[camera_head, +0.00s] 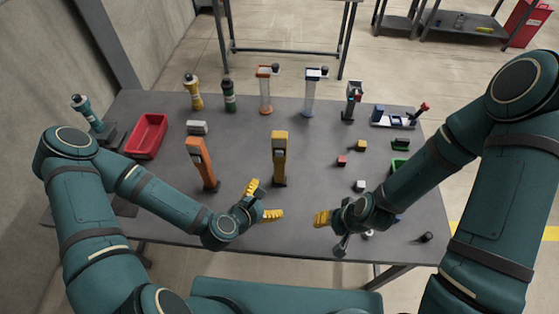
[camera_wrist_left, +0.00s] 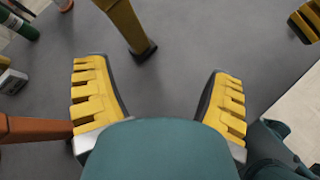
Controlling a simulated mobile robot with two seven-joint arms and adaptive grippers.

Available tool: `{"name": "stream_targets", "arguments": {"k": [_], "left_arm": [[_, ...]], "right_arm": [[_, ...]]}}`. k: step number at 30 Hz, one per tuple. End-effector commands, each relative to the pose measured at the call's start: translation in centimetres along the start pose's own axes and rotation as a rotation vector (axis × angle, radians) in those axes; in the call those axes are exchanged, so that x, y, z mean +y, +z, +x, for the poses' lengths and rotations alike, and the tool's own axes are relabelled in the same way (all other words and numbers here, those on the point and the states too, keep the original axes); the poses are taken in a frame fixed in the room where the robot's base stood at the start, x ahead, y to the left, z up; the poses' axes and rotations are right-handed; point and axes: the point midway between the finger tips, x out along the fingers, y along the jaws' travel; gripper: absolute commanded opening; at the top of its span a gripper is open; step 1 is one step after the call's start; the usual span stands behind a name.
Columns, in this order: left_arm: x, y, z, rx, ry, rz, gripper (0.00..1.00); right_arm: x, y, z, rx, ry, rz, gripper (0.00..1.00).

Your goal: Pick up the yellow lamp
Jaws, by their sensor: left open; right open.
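The yellow lamp (camera_head: 279,152) stands upright on the grey table near its middle, on a small dark base. In the left wrist view the lamp (camera_wrist_left: 125,24) rises ahead of my left gripper, left of centre, with its top cut off. My left gripper (camera_head: 264,201) is open and empty, just in front of the lamp and a little to its left; its two yellow fingers also show in the wrist view (camera_wrist_left: 160,70). It is apart from the lamp. My right gripper (camera_head: 329,229) is open near the table's front edge, to the right of the lamp.
An orange lamp (camera_head: 201,162) stands left of the yellow one, close to my left gripper's side. A red tray (camera_head: 147,136), a white block (camera_head: 197,127) and several tall items stand further back. Small blocks, including a red one (camera_head: 342,161), lie to the right.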

Motion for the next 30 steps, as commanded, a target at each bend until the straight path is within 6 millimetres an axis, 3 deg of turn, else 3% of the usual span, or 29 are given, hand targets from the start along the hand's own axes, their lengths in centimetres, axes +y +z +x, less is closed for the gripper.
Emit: {"name": "stream_targets", "arguments": {"k": [3,9,21,30], "left_arm": [[1.9,0.5,-0.2,-0.053,0.112,-0.275,0.82],[3.7,0.9,-0.6,-0.109,0.197,-0.487,0.82],[4.3,0.8,2.5,-0.116,0.200,-0.496,0.82],[5.5,1.5,7.0,-0.112,0.200,-0.497,0.82]], "right_arm": [[0.1,0.0,0.1,0.000,0.000,0.000,0.47],[0.1,0.1,0.3,0.001,0.000,0.000,0.47],[1.6,0.6,4.6,0.002,0.006,0.001,0.47],[1.4,0.5,4.0,0.002,0.006,0.001,0.47]]}}
